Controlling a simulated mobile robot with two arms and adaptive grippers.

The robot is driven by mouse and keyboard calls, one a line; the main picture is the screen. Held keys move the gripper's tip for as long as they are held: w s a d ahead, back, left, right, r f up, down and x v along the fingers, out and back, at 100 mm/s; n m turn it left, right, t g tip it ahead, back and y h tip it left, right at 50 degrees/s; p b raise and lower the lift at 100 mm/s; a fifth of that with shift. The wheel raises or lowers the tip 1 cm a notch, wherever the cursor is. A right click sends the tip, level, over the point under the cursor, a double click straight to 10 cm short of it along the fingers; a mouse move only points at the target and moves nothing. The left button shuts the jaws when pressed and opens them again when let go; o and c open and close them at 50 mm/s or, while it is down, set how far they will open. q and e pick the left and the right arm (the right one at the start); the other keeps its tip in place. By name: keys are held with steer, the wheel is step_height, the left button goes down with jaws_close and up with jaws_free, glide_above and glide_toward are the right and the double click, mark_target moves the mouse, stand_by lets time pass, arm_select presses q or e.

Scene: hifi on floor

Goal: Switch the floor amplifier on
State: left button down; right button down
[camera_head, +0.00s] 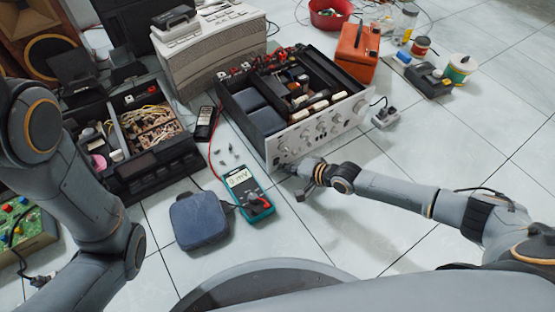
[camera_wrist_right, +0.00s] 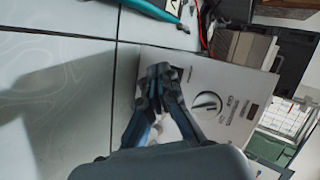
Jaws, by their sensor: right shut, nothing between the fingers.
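The amplifier stands on the tiled floor with its top open and its parts bare. Its silver front panel (camera_head: 318,130) carries several knobs and faces me. My right gripper (camera_head: 287,170) is shut and empty at the panel's left end, low down. In the right wrist view the gripper (camera_wrist_right: 159,72) has its fingertips together over the edge of the panel (camera_wrist_right: 205,75), beside a round knob (camera_wrist_right: 207,103). I cannot tell whether the fingertips touch the panel.
A teal multimeter (camera_head: 248,193) and a blue-grey pouch (camera_head: 200,219) lie left of my right gripper. A black case of wires (camera_head: 150,165) is further left. An orange box (camera_head: 357,52) stands behind the amplifier's right end.

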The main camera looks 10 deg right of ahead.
stand_by(0.8)
steer(key=shift+w+a, duration=0.15)
steer(key=shift+w, duration=0.25)
steer(key=shift+w+a+r+b, duration=0.1)
steer(key=shift+w+b, duration=0.15)
steer(key=shift+b, duration=0.15)
stand_by(0.6)
steer(key=shift+s+d+p, duration=0.25)
steer(key=shift+s+p, duration=0.25)
steer(key=shift+s, duration=0.2)
